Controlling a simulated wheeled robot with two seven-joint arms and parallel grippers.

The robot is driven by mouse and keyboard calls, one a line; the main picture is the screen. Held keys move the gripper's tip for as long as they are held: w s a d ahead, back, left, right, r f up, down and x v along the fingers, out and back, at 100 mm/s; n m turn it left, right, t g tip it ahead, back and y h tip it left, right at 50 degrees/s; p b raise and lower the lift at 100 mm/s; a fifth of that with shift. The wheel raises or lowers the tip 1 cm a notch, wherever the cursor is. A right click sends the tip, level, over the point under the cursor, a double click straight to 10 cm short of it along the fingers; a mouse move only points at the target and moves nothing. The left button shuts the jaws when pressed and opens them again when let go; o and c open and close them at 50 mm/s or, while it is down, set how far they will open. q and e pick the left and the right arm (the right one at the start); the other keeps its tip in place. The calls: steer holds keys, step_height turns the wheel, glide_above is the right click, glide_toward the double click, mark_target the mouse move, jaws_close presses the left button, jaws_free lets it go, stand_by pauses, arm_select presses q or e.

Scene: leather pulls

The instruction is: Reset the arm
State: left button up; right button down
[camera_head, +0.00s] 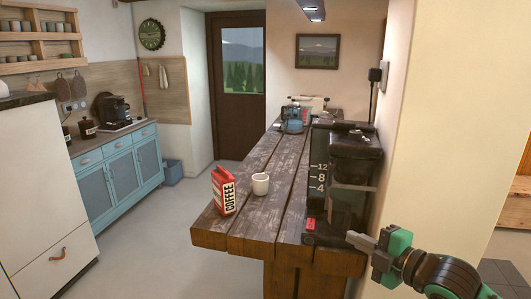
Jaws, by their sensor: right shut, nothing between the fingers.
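My right gripper (359,240) is at the lower right, with grey fingers and a green and black body. Its fingers are shut with nothing held between them, and they point left toward the front right corner of the wooden counter (240,222). The fingertips appear close to the base of the black coffee machine (347,170); I cannot tell if they touch it. My right arm comes in from the bottom right edge. My left gripper is not in view.
A red coffee bag (222,190) and a white cup (260,184) stand on the counter. A cream wall (450,130) rises behind my right arm. Blue cabinets (120,165) line the left wall. The floor (165,230) between is clear.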

steer(key=s+a+f+m+g+h, duration=0.1)
steer(key=s+f+m+h, duration=0.15)
steer(key=f, duration=0.45)
steer(key=s+f+m+g+h, duration=0.1)
steer(key=s+f+m, duration=0.3)
steer(key=f, duration=0.2)
steer(key=s+a+f+m+g+h, duration=0.1)
steer(key=s+f+m+g, duration=0.2)
steer(key=f, duration=0.4)
steer(key=s+d+f+m+g+h, duration=0.1)
steer(key=s+f+m+g+h, duration=0.1)
steer(key=s+f+m, duration=0.35)
steer(key=s+d+f+m+g+h, duration=0.1)
steer(key=s+f+m, duration=0.1)
steer(key=s, duration=0.6)
steer(key=s+f+m+g+h, duration=0.2)
steer(key=s+f+m, duration=0.15)
steer(key=s, duration=0.35)
step_height(320, 180, down, 33)
steer(key=s+g, duration=0.1)
steer(key=s+d+f, duration=0.2)
steer(key=s+f, duration=0.7)
steer(key=s+d+f+g, duration=0.1)
steer(key=s+f, duration=0.8)
steer(key=shift+s+d+f+g, duration=0.2)
steer(key=shift+s+d+g, duration=0.05)
steer(key=shift+d+g, duration=0.1)
